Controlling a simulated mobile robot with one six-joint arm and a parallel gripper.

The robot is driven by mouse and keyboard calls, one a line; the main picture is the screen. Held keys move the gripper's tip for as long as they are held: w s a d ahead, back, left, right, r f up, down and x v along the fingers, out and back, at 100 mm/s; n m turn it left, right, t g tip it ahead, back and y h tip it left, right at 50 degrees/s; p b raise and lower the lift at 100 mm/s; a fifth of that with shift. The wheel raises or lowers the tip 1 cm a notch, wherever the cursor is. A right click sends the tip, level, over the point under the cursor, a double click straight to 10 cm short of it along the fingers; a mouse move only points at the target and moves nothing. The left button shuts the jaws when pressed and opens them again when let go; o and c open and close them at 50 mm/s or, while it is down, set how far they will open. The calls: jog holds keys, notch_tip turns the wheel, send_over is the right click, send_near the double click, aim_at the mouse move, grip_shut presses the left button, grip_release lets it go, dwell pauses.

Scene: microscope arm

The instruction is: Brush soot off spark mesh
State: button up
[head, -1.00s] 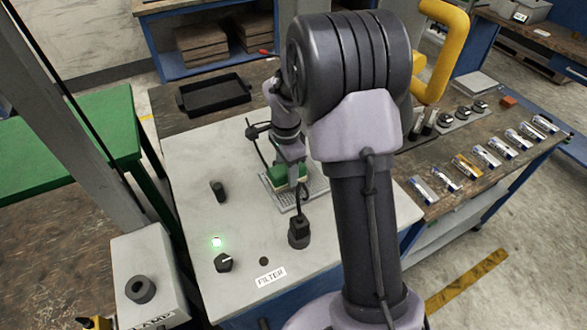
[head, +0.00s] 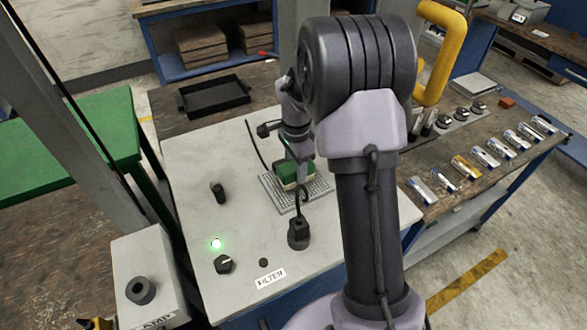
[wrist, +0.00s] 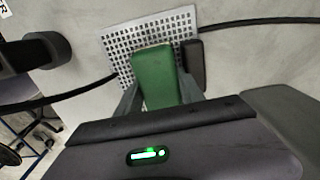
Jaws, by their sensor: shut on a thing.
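The spark mesh (head: 275,191) is a light grey perforated square on the pale bench panel, and it also shows in the wrist view (wrist: 121,43). My gripper (wrist: 160,92) is shut on a green brush (wrist: 153,72), with one finger on each side of it. In the head view the green brush (head: 291,170) sits over the mesh, toward its back part. Its pale lower edge looks at or just above the mesh; I cannot tell if it touches. I cannot make out soot on the visible mesh.
A black connector (head: 299,233) with a cable stands in front of the mesh. A black tray (head: 214,96) lies behind. Several small cells lie at right.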

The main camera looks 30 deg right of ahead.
aim_at(286, 169)
jog(key=shift+d, duration=1.1)
jog(key=shift+a, duration=0.1)
jog(key=shift+a, duration=1.2)
jog(key=shift+a+b, duration=0.1)
jog(key=shift+b, duration=0.2)
jog(key=shift+a, duration=1.2)
notch_tip(286, 169, up, 5)
jog(key=p, duration=0.3)
jog(key=shift+r, duration=0.2)
jog(key=shift+f, duration=0.15)
